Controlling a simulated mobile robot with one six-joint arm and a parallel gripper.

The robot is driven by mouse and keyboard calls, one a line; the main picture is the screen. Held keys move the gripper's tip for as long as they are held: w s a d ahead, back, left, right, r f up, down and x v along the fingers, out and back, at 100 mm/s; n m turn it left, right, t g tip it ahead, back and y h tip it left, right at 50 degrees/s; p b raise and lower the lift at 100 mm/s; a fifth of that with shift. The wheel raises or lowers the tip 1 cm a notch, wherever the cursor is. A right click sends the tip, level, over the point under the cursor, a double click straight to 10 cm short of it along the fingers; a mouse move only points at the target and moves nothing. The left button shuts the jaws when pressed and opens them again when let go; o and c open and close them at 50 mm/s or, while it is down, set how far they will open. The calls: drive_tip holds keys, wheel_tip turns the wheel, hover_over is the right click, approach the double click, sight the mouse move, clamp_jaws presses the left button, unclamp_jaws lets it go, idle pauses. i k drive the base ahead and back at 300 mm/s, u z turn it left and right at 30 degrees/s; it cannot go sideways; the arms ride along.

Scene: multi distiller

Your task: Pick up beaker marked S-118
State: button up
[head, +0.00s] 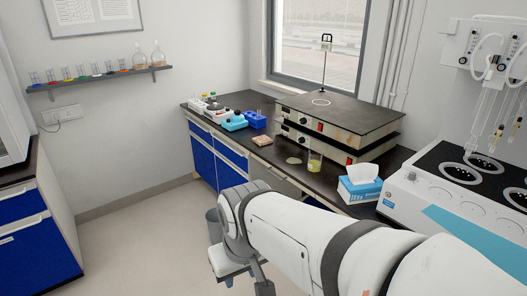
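A small glass beaker (314,162) with yellow liquid stands upright on the dark bench top, in front of the stacked hotplate unit. Any marking on it is too small to read, so I cannot tell if it is S-118. My arm reaches in from the lower right, and my gripper (246,283) hangs low over the floor, in front of the bench and well apart from the beaker. Its fingertips are small and partly cut off by the lower edge, so its opening is unclear.
A tissue box (360,186) stands right of the beaker, beside a large white apparatus (450,190). The hotplate unit (340,122) with a rod stands behind. Blue racks (235,122) and small devices sit farther left. A wall shelf (100,76) holds several flasks. Floor at left is clear.

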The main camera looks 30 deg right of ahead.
sight(315, 160)
drive_tip(key=z, duration=0.95)
drive_tip(key=k, duration=0.85)
drive_tip(key=z, duration=0.2)
drive_tip(key=i, duration=1)
drive_tip(key=u, duration=0.3)
drive_tip(key=i, duration=1.85)
drive_tip(key=z, duration=0.65)
